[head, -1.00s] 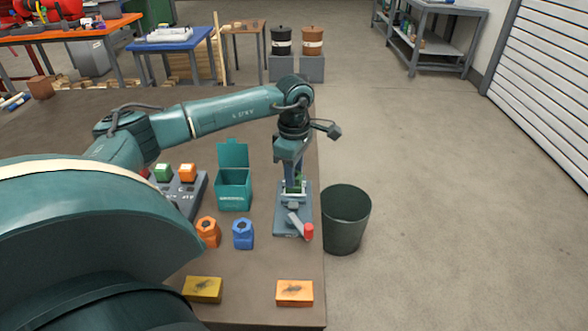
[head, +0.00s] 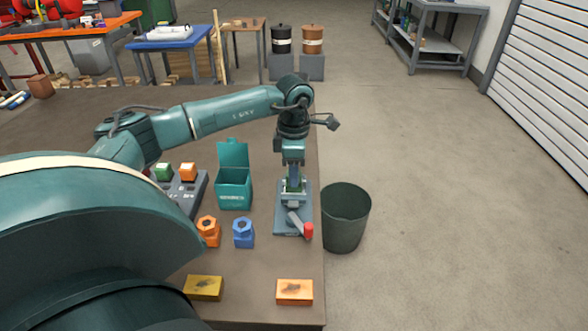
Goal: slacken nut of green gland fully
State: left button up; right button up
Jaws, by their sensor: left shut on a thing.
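The green gland (head: 293,187) stands in a grey vise (head: 284,224) near the right edge of the brown table. Only a small patch of green shows; the rest is hidden by the jaws and the vise. My left gripper (head: 293,181) points straight down over it and is shut on its top, where the nut sits. The nut itself is too covered to see how far it is turned. My right gripper is out of view.
An orange gland (head: 208,232) and a blue gland (head: 243,233) stand left of the vise. A teal open-lidded box (head: 234,190) is behind them. Yellow (head: 203,288) and orange blocks (head: 294,291) lie in front. A dark bin (head: 345,217) stands right of the table.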

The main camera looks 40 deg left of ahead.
pick_arm(q)
jog(key=o, duration=1)
jog(key=shift+r, duration=0.15)
notch_tip(320, 180, up, 13)
jog(key=shift+f, duration=0.1)
dwell(0.4)
